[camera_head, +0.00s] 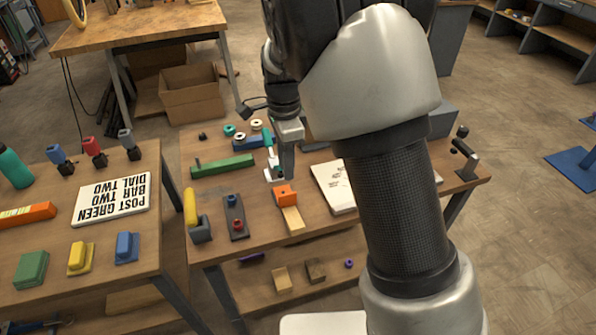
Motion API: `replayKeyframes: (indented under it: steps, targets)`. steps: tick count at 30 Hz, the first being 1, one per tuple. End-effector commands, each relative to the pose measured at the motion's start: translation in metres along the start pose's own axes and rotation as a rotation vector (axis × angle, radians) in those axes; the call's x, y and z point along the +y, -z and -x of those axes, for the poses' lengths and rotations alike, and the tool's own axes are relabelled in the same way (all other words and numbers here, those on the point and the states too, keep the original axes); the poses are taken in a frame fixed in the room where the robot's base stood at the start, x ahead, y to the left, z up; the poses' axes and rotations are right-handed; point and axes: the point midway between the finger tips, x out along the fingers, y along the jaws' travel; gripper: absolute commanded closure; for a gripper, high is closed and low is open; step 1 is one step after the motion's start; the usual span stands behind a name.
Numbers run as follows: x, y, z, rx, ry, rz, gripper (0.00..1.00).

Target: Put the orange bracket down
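The orange bracket (286,195) is on the middle workbench, at the back end of a pale wooden strip (293,218). It looks like a small block with a dark mark on its face. My gripper (278,176) points down just behind and above it, and its tips overlap the bracket's upper edge in the picture. I cannot tell whether the fingers touch or hold the bracket, or whether its underside rests on the wood.
A green bar (222,166), a dark plate with red and blue knobs (235,216) and a yellow-handled piece (191,208) lie left of the bracket. A white sheet (332,187) lies right. A lettered sign (112,199) is on the left table.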

Motion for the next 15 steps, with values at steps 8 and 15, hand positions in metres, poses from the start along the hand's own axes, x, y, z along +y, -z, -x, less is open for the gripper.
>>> replayKeyframes:
  steps: [8,15]
  targets:
    - [0.014,0.011,0.033,-0.027,0.040,0.079,0.75]
    - [0.093,0.045,0.127,-0.025,0.215,0.478,0.75]
